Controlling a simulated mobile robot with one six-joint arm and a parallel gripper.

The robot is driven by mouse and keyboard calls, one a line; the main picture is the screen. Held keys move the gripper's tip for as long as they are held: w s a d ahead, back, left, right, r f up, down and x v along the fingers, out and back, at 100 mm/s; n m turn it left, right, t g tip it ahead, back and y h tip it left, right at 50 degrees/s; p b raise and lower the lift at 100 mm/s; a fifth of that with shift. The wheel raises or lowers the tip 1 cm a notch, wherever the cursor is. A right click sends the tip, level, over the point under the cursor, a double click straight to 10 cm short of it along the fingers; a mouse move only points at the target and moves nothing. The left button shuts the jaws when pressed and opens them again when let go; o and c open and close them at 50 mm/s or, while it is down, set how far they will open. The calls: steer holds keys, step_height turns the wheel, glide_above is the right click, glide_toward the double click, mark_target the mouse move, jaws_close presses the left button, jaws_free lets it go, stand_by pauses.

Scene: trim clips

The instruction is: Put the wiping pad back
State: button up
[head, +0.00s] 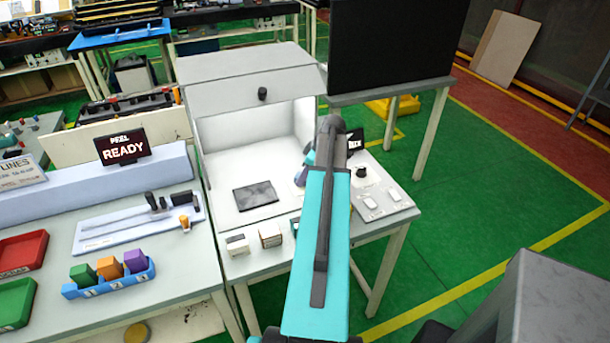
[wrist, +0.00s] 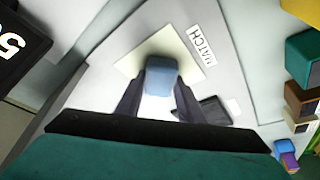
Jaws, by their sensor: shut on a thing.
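In the wrist view my gripper (wrist: 160,92) is shut on a blue block with rounded edges (wrist: 161,74), which I take to be the wiping pad.
A white open-fronted booth (head: 245,62) stands on the table, with a dark flat plate (head: 256,195) inside. Small boxes (head: 270,236) stand along its front edge. A black sign (head: 356,140), a black knob (head: 361,172) and white pieces (head: 393,195) are right of my arm.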

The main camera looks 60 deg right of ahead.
steer(key=shift+f, duration=0.15)
steer(key=o, duration=1.1)
steer(key=shift+r, duration=0.3)
steer(key=b+v, duration=0.3)
steer(key=v, duration=0.8)
steer(key=shift+s+r, duration=0.15)
steer(key=shift+r, duration=0.25)
